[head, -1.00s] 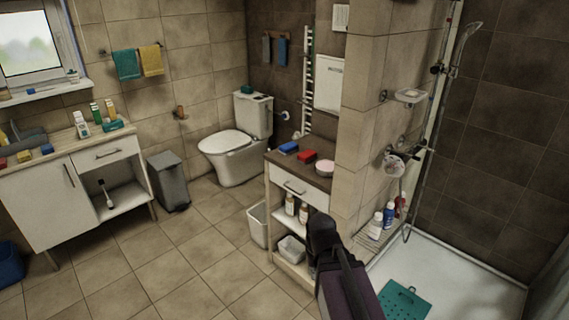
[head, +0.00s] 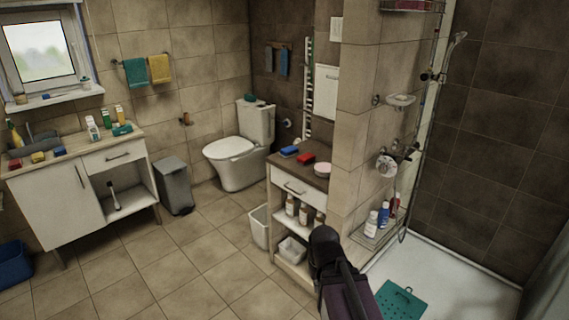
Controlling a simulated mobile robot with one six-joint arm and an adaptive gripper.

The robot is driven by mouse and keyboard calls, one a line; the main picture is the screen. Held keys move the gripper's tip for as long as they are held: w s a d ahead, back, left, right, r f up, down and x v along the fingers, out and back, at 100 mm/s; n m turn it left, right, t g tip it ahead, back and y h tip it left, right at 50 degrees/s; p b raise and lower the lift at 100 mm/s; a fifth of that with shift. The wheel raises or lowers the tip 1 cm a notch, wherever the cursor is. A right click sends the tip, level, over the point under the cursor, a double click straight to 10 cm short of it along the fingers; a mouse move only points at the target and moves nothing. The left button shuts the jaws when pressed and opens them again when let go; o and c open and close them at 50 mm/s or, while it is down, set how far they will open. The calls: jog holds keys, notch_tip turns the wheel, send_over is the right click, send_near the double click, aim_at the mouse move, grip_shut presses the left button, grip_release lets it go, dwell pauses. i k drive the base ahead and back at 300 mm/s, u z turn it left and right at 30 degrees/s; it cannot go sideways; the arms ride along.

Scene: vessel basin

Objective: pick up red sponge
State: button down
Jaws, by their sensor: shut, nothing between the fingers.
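A red sponge (head: 306,158) lies on the dark top of the small cabinet (head: 320,182) beside the shower wall. A blue sponge (head: 289,150) is just left of it and a pale pink round item (head: 323,169) is to its right. Another small red block (head: 14,164), which may also be a sponge, lies at the left end of the sink counter. Part of my dark arm shows at the bottom centre, in front of the small cabinet. My gripper's fingers are not visible, and nothing of mine touches the red sponge.
The sink counter (head: 125,138) at left holds bottles plus a yellow (head: 38,157) and a blue block (head: 59,151). A grey bin (head: 175,186), toilet (head: 235,155) and white basket (head: 258,226) stand around. The tiled floor (head: 165,265) is clear in the middle.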

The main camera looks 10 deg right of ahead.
aim_at(307, 158)
jog(key=z, duration=0.15)
jog(key=i, duration=0.95)
jog(key=u, duration=0.05)
